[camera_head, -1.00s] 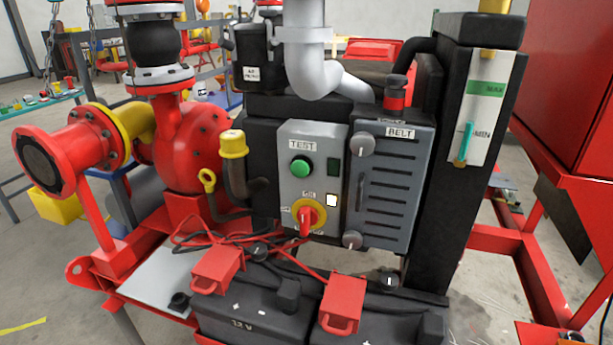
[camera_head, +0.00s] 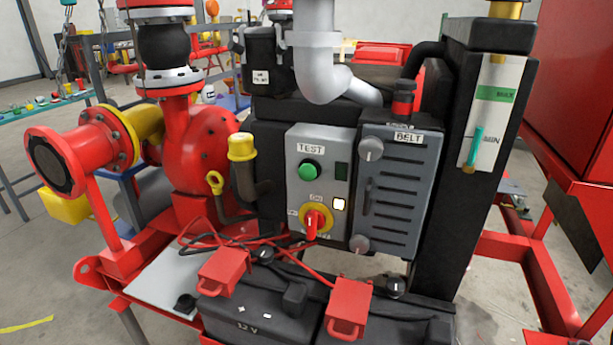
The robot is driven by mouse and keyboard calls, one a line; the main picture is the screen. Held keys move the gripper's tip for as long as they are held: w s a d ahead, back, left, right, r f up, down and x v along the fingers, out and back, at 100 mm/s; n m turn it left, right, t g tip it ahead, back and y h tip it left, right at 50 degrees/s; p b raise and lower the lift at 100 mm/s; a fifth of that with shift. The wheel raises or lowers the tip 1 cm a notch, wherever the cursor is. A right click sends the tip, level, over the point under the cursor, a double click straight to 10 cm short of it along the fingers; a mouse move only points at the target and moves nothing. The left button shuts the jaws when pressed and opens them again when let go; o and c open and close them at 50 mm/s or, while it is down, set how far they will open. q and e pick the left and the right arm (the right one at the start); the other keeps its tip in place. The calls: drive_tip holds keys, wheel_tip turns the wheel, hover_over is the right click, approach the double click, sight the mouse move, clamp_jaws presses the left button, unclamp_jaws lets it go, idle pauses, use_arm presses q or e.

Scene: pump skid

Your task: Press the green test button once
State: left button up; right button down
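The green test button (camera_head: 309,171) is a round green knob on the upper part of a grey control panel (camera_head: 298,196), under a label reading TEST. Neither of my grippers shows in the head view.
The grey BELT cover (camera_head: 394,200) with two knobs stands right of the panel. Black batteries (camera_head: 262,311) with red terminal covers and loose cables lie below. A yellow-capped filler pipe (camera_head: 242,147) and red pump (camera_head: 200,150) are at left.

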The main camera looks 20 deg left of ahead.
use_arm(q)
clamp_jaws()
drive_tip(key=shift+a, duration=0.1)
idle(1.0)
